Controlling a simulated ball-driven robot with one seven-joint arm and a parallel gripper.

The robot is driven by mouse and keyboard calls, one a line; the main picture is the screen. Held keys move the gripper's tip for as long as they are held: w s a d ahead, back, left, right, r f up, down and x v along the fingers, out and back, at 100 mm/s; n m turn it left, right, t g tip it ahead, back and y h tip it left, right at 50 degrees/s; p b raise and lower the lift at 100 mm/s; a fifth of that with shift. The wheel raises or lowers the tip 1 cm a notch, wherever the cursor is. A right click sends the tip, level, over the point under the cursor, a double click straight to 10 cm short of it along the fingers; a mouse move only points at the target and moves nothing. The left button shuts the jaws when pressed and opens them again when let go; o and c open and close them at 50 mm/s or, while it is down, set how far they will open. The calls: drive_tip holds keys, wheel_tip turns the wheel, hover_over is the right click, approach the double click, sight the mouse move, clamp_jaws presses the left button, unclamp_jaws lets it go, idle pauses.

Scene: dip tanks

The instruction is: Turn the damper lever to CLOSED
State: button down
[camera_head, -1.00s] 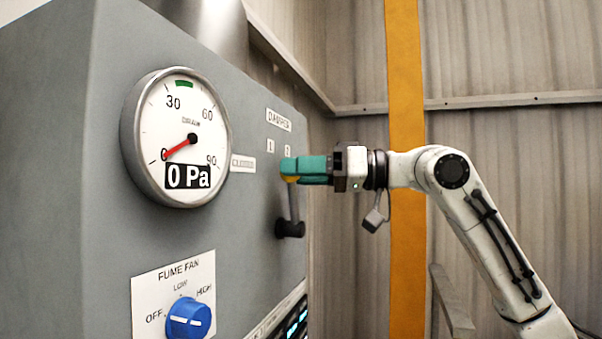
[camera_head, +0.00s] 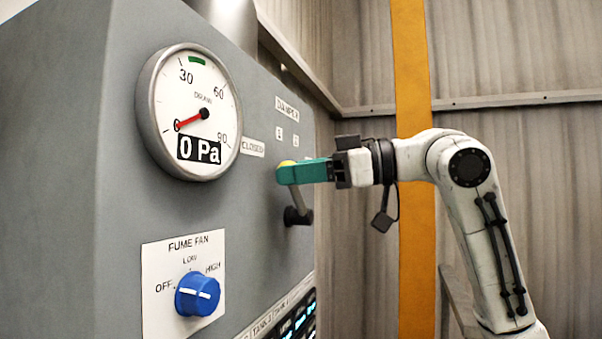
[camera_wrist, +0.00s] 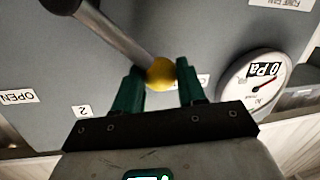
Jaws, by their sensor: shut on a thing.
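The damper lever (camera_head: 299,200) sticks up from a dark pivot on the grey panel, leaning slightly left. Its yellow knob (camera_wrist: 160,73) is between the green fingers of my gripper (camera_head: 288,173), which is shut on it. In the head view the fingers hide most of the knob. The CLOSED label (camera_head: 253,148) is left of the knob; a finger partly hides it in the wrist view. There the lever points between the 2 mark (camera_wrist: 82,112) and the CLOSED label. The OPEN label (camera_wrist: 18,96) lies on the far side of the 2 mark.
On the same panel are a round gauge (camera_head: 190,112) reading 0 Pa and a blue fume fan knob (camera_head: 198,294) at lower left. A lit display (camera_head: 297,318) is below the lever. A yellow post (camera_head: 412,70) stands against the wall behind my arm.

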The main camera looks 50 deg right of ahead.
drive_tip(key=shift+a+f, duration=0.1)
drive_tip(key=shift+f, duration=0.15)
drive_tip(key=c, duration=0.7)
unclamp_jaws()
drive_tip(key=shift+r, duration=0.1)
drive_tip(key=b+v, duration=0.1)
drive_tip(key=v, duration=0.9)
drive_tip(key=shift+s+d+b, duration=0.2)
drive_tip(key=shift+s+b, duration=0.15)
drive_tip(key=shift+b, duration=0.05)
